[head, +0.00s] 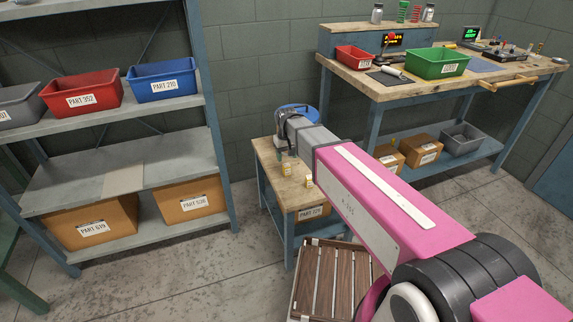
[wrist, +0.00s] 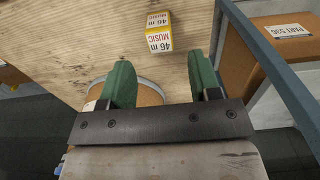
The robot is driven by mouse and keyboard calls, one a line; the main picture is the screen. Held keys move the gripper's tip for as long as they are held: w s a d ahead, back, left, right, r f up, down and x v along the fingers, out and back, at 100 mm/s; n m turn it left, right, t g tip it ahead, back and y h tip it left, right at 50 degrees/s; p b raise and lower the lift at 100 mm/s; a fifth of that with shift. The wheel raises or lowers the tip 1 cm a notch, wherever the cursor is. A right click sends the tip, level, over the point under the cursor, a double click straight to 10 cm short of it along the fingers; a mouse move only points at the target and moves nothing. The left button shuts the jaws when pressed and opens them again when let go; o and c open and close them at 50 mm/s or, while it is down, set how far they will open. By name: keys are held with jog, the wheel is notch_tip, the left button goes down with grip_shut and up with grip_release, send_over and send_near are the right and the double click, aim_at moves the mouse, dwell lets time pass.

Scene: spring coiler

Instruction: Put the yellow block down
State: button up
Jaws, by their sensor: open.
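A yellow block (wrist: 159,34) with white labelled faces reading "46 m MUSIC" rests on the wooden top of a small table (wrist: 105,25) in the wrist view. My gripper (wrist: 161,72) is open, its two green fingers spread apart. The block lies beyond the fingertips, outside the jaws and not touched by them. Another small yellowish patch shows under the gripper, too small to identify.
A slatted wooden crate (head: 325,280) is on the floor in front. Shelving with bins (head: 165,82) is left; a workbench with a green bin (head: 437,63) is behind right. A box (wrist: 288,38) shows in the wrist view.

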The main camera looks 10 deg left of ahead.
aim_at(286, 165)
jog(key=shift+r, duration=2.25)
jog(key=s+d+f+m, duration=0.2)
jog(key=s+d, duration=0.2)
jog(key=d, duration=0.8)
jog(key=s+d+f+m, duration=0.2)
jog(key=s+d+f, duration=0.1)
jog(key=d, duration=0.9)
jog(key=s+d+f+m, duration=0.2)
jog(key=s+d+f, duration=0.1)
jog(key=d, duration=0.9)
jog(key=shift+s+d, duration=0.2)
jog(key=shift+s, duration=0.6)
jog(key=shift+o, duration=0.4)
